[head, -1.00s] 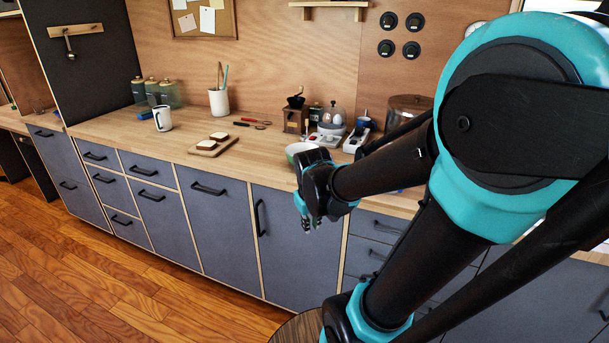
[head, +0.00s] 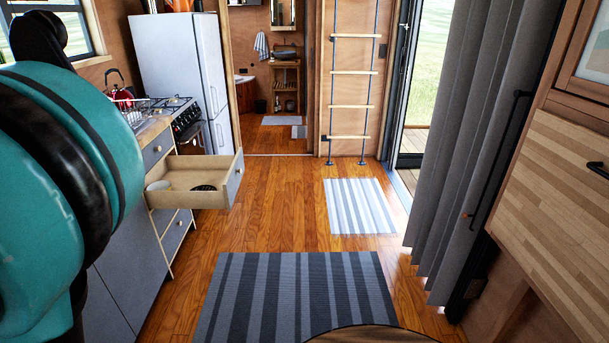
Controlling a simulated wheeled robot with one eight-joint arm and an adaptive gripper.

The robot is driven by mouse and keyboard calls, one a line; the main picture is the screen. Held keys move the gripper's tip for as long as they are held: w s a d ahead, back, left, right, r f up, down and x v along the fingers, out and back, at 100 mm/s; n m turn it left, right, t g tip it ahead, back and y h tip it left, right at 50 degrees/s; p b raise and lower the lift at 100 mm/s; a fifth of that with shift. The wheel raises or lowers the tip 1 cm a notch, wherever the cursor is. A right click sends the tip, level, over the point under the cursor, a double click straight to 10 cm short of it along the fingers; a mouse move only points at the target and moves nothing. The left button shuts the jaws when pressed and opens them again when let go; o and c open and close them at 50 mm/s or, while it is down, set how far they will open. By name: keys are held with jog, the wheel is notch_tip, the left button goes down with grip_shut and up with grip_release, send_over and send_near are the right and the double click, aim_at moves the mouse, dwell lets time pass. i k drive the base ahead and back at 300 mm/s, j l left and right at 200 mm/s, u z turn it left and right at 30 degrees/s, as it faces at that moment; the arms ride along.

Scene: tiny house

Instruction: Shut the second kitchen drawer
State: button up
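A kitchen drawer (head: 236,182) stands pulled far out in the head view, at left of centre. It has a grey front with a dark handle and pale wooden sides. The open drawer is below a shut top drawer (head: 155,150) and above another drawer front (head: 178,230). My gripper is out of view; only part of my teal and black arm shows at the left edge, nearer the camera than the drawer.
A stove (head: 178,112) and white fridge (head: 180,65) stand behind the drawer. A dark striped rug (head: 300,295) and a light striped rug (head: 360,206) lie on the wooden floor. Grey curtains (head: 455,130) and a wooden cabinet (head: 560,170) border the right. The middle floor is free.

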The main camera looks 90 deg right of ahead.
aim_at(226, 173)
jog(key=l+z, duration=0.25)
jog(key=z, duration=0.15)
jog(key=k+l+z, duration=0.1)
jog(key=l+z, duration=0.15)
jog(key=z, duration=0.15)
jog(key=l+z, duration=0.25)
jog(key=z, duration=0.15)
jog(key=l+z, duration=0.25)
jog(key=z, duration=0.15)
jog(key=i+l+z, duration=0.1)
jog(key=l, duration=0.25)
jog(key=i+l, duration=0.1)
jog(key=l, duration=0.25)
jog(key=i+l+z, duration=0.15)
jog(key=l, duration=0.2)
jog(key=i+l+z, duration=0.1)
jog(key=l, duration=0.2)
